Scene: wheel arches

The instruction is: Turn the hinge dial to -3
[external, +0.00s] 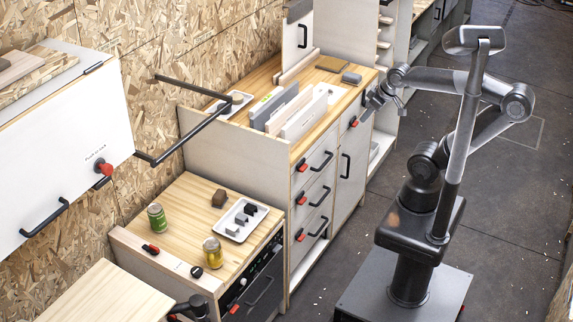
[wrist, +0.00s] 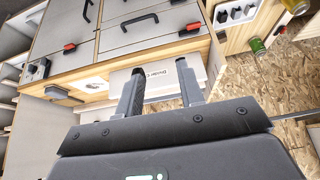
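No part is clearly marked as the hinge dial. A small black round knob (external: 196,271) sits on the pale front strip of the low cabinet, beside faint print. A red knob (external: 104,169) on the white wall cabinet at the left has print above it. I cannot tell whether either is the dial. My gripper (external: 384,103) is at the right end of the taller drawer cabinet, far from both knobs. In the wrist view my gripper (wrist: 160,82) is open and empty, with a white labelled divider (wrist: 155,80) in view beyond the fingers.
The drawer cabinet (external: 245,158) has black handles, red latches and upright boards on top. The low cabinet holds a green can (external: 157,217), a yellow can (external: 212,252) and a white tray (external: 225,227). A black jointed bar (external: 185,135) juts from the wall. The floor (external: 345,240) before the cabinets is clear.

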